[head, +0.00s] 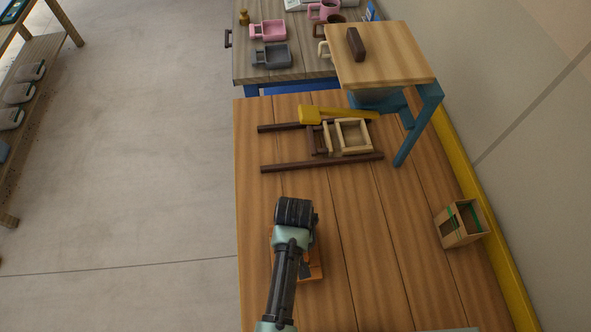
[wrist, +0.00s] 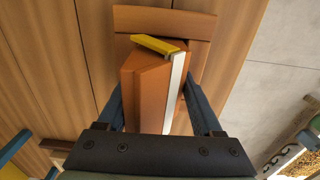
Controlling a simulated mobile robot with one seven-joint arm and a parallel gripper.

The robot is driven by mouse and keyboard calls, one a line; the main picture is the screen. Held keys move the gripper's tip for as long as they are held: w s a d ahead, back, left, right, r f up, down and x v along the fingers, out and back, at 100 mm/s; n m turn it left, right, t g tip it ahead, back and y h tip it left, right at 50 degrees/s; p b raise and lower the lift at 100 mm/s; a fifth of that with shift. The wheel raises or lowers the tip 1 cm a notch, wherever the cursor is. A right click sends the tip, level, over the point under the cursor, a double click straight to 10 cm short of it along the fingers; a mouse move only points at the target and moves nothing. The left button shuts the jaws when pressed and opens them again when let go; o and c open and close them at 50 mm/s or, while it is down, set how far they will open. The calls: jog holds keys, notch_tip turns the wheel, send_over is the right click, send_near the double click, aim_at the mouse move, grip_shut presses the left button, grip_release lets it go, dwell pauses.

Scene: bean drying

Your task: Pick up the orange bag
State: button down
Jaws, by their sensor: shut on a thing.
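The orange bag (wrist: 152,85) is between the blue fingers of my gripper (wrist: 156,108) in the wrist view. It looks orange-brown, with a white strip down one side and a yellow piece across its far end. My gripper is shut on it. In the head view only a bit of orange (head: 316,268) shows beside my arm, which hides the rest and the fingers. A flat orange-brown frame (wrist: 165,20) lies beyond the bag in the wrist view. I cannot tell whether the bag is clear of the table.
The wooden table (head: 370,270) has free room around my gripper. Dark rails (head: 320,163), a yellow piece (head: 310,115) and a pale frame (head: 353,151) lie farther back. A blue-legged stool (head: 395,60) stands at back right; a cardboard box (head: 455,235) stands near the wall.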

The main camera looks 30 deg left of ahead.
notch_tip(320, 180, up, 10)
jog(key=shift+r+b, duration=0.1)
jog(key=shift+b, duration=0.55)
